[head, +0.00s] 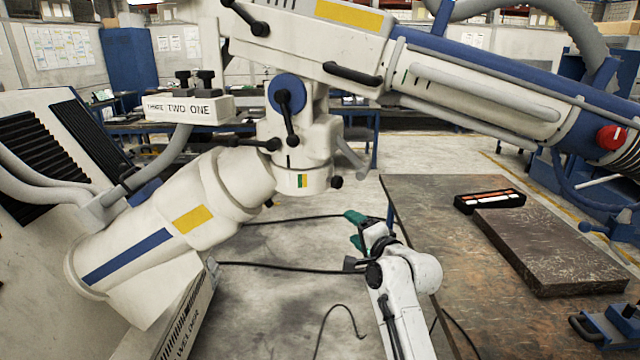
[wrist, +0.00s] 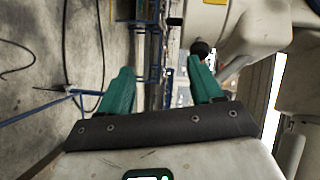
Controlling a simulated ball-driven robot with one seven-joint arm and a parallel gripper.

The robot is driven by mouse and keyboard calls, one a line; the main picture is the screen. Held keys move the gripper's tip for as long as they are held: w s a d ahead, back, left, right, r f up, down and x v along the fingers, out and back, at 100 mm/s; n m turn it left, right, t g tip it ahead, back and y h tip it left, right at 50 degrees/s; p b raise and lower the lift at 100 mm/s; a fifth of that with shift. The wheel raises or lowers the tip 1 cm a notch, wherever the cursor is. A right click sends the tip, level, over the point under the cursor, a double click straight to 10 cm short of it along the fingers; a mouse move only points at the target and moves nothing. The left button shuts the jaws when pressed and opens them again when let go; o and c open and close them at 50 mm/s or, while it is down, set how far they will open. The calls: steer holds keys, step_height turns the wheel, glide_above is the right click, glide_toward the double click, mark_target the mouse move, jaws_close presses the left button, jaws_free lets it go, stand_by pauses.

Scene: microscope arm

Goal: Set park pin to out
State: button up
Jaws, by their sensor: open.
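A large cream arm (head: 305,150) with several black levers and ball knobs crosses the head view. No part is labelled park pin, and I cannot tell for certain which one it is. My gripper (head: 354,230) has green fingers and is below and right of the joint. It is open, with nothing between its fingers (wrist: 160,66).
A brown-topped bench (head: 430,215) stands right of my arm, with a dark slab (head: 550,250) and a black tray (head: 490,200) on it. A cream box marked THREE TWO ONE (head: 188,108) is at left. Cables lie on the floor.

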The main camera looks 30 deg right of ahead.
mark_target(339, 184)
steer(key=shift+w+d+r+m+t+h+p, duration=0.3)
steer(key=shift+w+d+r, duration=0.55)
steer(key=shift+w, duration=1.45)
steer(key=shift+w+d+r+m+t+h+p, duration=0.2)
steer(key=shift+w+d+r+m, duration=0.65)
steer(key=shift+w, duration=1.4)
steer(key=shift+w+d+r+n+t+h+p, duration=0.1)
steer(key=shift+w+d+r+t, duration=0.35)
steer(key=shift+w+r, duration=1.3)
steer(key=shift+w+d+f+g, duration=0.1)
steer(key=shift+w+f+g, duration=0.15)
steer(key=shift+w+f, duration=0.3)
jaws_close()
